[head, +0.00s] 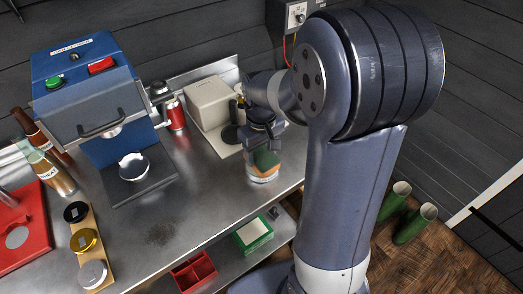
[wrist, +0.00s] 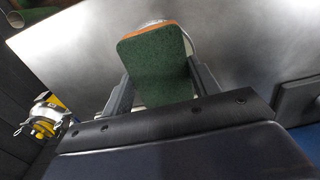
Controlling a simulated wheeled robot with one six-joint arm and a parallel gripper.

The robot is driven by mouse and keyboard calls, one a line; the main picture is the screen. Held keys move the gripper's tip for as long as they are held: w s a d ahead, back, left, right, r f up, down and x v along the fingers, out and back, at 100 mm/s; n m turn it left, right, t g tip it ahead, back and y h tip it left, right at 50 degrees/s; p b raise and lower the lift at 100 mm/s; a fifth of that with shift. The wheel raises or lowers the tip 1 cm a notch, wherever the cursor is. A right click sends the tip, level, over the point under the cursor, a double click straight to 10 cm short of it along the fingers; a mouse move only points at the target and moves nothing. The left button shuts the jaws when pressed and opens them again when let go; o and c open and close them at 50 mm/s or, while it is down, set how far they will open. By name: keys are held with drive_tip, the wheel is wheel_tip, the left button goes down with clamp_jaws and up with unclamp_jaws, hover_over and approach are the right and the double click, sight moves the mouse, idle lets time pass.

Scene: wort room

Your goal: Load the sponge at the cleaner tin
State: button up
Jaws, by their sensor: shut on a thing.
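The sponge (head: 266,160) has a green scouring face and an orange edge. My gripper (head: 266,148) is shut on it. In the wrist view the sponge's green face (wrist: 155,62) sits between the two fingers. The cleaner tin (head: 262,178), pale with an orange band, is directly below the sponge in the head view, near the front edge of the steel bench. In the wrist view only a pale rim, likely the tin's, shows past the sponge. I cannot tell whether the sponge touches the tin.
A beige box machine (head: 208,103) and a red can (head: 175,114) stand behind on the steel bench (head: 205,178). A blue machine (head: 85,85) with a white bowl (head: 134,167) is to the left. Below are a green-rimmed box (head: 253,233) and a red tray (head: 194,272).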

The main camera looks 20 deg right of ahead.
sight(262, 155)
drive_tip(key=shift+f, duration=0.45)
idle(1.0)
drive_tip(key=shift+r, duration=0.1)
drive_tip(key=shift+r+p, duration=2.75)
drive_tip(key=shift+r, duration=0.75)
